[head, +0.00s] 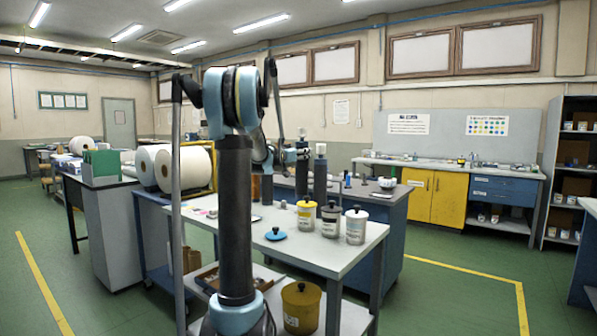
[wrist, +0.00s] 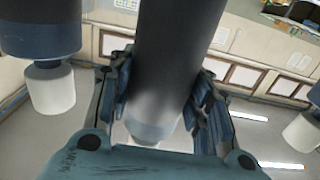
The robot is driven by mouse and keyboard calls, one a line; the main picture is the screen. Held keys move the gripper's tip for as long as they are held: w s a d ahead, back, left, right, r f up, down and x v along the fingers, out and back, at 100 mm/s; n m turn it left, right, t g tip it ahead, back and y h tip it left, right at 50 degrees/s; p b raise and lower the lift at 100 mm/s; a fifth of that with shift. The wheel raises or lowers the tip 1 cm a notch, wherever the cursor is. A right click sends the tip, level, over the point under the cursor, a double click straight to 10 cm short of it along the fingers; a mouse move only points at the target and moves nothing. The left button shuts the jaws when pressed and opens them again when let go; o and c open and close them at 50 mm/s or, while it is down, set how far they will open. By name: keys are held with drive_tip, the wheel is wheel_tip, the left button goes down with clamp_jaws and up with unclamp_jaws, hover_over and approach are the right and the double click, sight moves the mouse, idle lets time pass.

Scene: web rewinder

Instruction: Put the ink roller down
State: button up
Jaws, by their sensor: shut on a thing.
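The ink roller (wrist: 170,55) is a dark cylinder with a paler end. My gripper (wrist: 165,95) is shut on it, with one finger on each side. The wrist view is upside down. In the head view my gripper (head: 301,150) is small and partly behind my own arm, with the held roller below it, upright over the grey-topped bench (head: 380,202). Whether the roller's lower end touches the bench is hidden. A similar dark roller with a pale end (head: 320,172) stands just to its right; it also shows at the left of the wrist view (wrist: 45,40).
A nearer light table (head: 290,245) bears lidded cans (head: 331,220) and a blue lid (head: 275,234). Small bottles and a cup (head: 387,183) stand on the bench to the right. White web rolls (head: 185,168) lie at left. Green floor is open at right.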

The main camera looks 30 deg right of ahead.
sight(298, 168)
drive_tip(key=shift+s+a+f, duration=0.1)
drive_tip(key=shift+a+f, duration=0.05)
drive_tip(key=shift+f, duration=3.3)
drive_tip(key=o, duration=1.2)
drive_tip(key=shift+c, duration=0.2)
drive_tip(key=shift+a, duration=0.1)
drive_tip(key=s+v, duration=0.1)
drive_tip(key=v, duration=1.6)
drive_tip(key=s+a+f+n+g+y, duration=0.2)
drive_tip(key=s+a+f+n+y, duration=0.5)
drive_tip(key=s+a+f, duration=0.8)
drive_tip(key=s+a+f+n+g+y, duration=0.2)
drive_tip(key=s+a+f+n+y, duration=0.4)
drive_tip(key=s+a+f, duration=0.9)
drive_tip(key=s+a+y, duration=0.3)
drive_tip(key=s+a, duration=0.1)
drive_tip(key=a, duration=0.1)
drive_tip(key=shift+a+n+g+y, duration=0.3)
drive_tip(key=shift+n, duration=0.1)
